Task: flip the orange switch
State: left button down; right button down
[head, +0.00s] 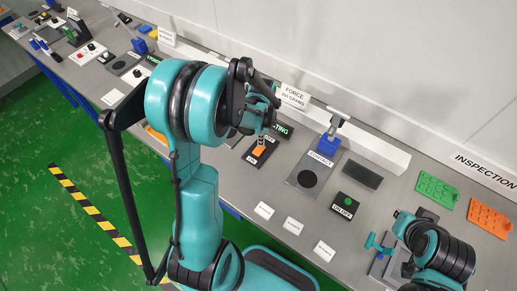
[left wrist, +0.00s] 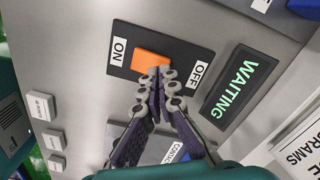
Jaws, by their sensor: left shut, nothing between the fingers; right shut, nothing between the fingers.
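The orange switch (head: 260,150) sits on a dark plate on the grey bench; it also shows in the left wrist view (left wrist: 150,62), between an ON label (left wrist: 119,51) and an OFF label (left wrist: 199,75). My left gripper (head: 262,138) is shut and empty, pointing down at the switch. In the left wrist view its fingertips (left wrist: 160,72) lie at the switch's edge on the OFF side; I cannot tell whether they touch. My right gripper (head: 408,266) is low at the right, far from the switch, shut, with its fingers mostly hidden.
A display reading WAITING (left wrist: 239,87) lies beside the switch plate. A blue clamp-like stand (head: 328,143) and a black plate with a green button (head: 347,202) are to the right. Small white label blocks (head: 264,210) line the bench front. Green and orange racks (head: 437,191) lie far right.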

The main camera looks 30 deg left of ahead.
pick_arm(q)
jog(key=shift+f+b, duration=0.7)
jog(key=shift+f, duration=0.15)
jog(key=shift+r, duration=0.1)
dwell(0.3)
jog(key=shift+r+p, duration=2.55)
jog(key=shift+r, duration=0.9)
jog(key=s+d+r+n+t+b, duration=0.6)
jog(key=s+d+n+t+b, duration=0.1)
jog(key=s+d+n, duration=0.3)
jog(key=s+n+b, duration=0.1)
jog(key=n, duration=0.1)
jog(key=shift+d+n, duration=0.3)
jog(key=shift+n, duration=0.1)
